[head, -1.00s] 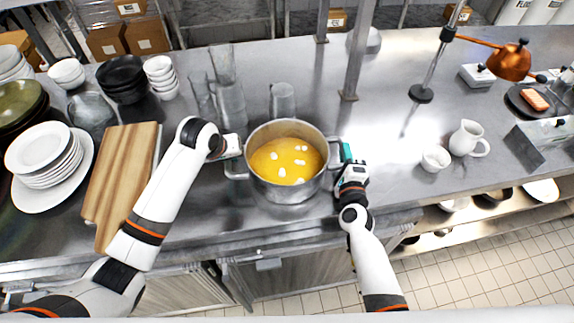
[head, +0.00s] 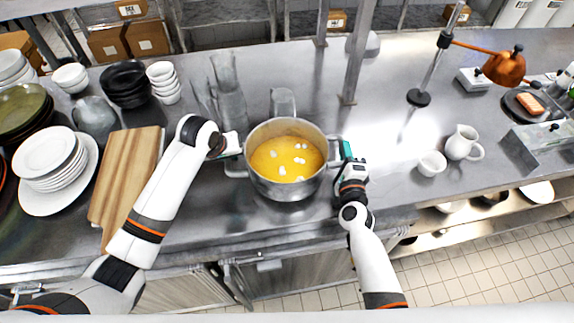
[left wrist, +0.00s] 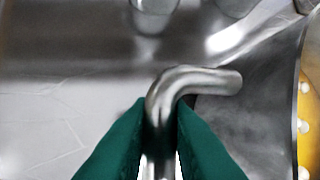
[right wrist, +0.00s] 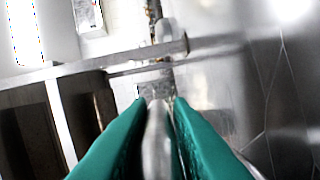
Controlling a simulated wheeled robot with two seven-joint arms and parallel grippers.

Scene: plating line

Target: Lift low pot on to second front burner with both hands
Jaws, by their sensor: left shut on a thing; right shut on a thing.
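The low pot (head: 286,186) is a wide steel pot of yellow-orange liquid with several white pieces floating in it. It is upright over the steel counter, and I cannot tell whether its base touches the counter. My left gripper (head: 232,147) is shut on the pot's left handle, a bent steel tube that shows between the green fingers in the left wrist view (left wrist: 190,80). My right gripper (head: 345,155) is shut on the right handle, seen between the green fingers in the right wrist view (right wrist: 157,140). No burner shows in these views.
A wooden board (head: 125,175) and stacked white plates (head: 50,185) lie to the left. Clear glasses (head: 228,90) stand behind the pot. A steel post (head: 358,50) rises behind it to the right. A small white bowl (head: 432,163) and a white jug (head: 463,142) stand further right, past bare counter.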

